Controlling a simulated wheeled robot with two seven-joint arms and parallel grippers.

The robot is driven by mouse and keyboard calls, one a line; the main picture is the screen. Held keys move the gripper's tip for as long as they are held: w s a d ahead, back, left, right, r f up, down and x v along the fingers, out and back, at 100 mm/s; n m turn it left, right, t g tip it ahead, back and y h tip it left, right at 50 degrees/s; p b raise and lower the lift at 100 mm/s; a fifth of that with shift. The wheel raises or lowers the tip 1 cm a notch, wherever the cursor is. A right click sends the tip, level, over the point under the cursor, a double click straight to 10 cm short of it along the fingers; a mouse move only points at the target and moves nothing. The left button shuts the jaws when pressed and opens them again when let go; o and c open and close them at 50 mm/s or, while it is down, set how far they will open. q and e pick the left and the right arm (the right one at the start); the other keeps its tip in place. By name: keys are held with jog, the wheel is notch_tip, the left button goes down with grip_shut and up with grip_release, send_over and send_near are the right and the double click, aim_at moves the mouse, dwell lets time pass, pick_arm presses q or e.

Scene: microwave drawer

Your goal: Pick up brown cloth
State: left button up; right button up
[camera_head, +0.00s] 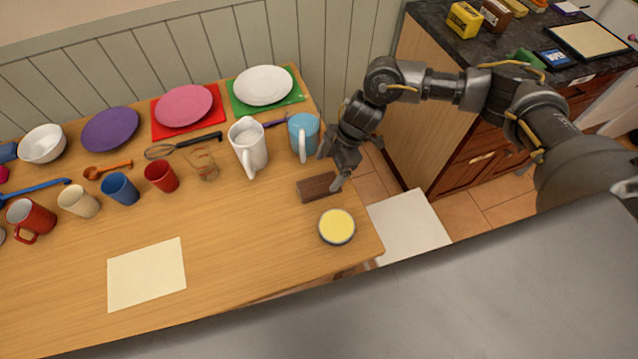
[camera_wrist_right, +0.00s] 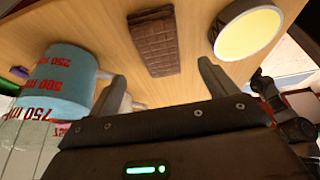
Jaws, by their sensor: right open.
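The brown cloth (camera_head: 317,187) appears as a small brown rectangle with a grooved surface, rather like a chocolate bar. It lies on the wooden table near the right edge. In the right wrist view the brown cloth (camera_wrist_right: 154,42) lies beyond and between the two fingers. My right gripper (camera_head: 331,170) is open and empty, close above the far right side of the cloth. Its fingers (camera_wrist_right: 162,84) stand apart in the wrist view, and neither is seen gripping the cloth. My left gripper is not in view.
A blue measuring jug (camera_head: 303,136) stands right beside my right gripper, with a white jug (camera_head: 247,150) to its left. A round yellow-topped dish (camera_head: 337,227) is just in front of the cloth. The table (camera_head: 235,235) is bare to the cloth's left.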

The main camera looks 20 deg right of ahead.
aim_at(320, 183)
jog(key=shift+a+f, duration=0.15)
jog(key=shift+f, duration=0.65)
jog(key=p+x, duration=0.1)
jog(key=x, duration=0.2)
jog(key=shift+a+f, duration=0.15)
jog(key=shift+f, duration=0.15)
jog(key=shift+a+f, duration=0.2)
jog(key=shift+f, duration=0.35)
jog(key=c, duration=1.1)
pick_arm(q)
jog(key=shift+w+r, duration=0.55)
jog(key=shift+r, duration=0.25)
pick_arm(e)
jog(key=shift+o, duration=0.2)
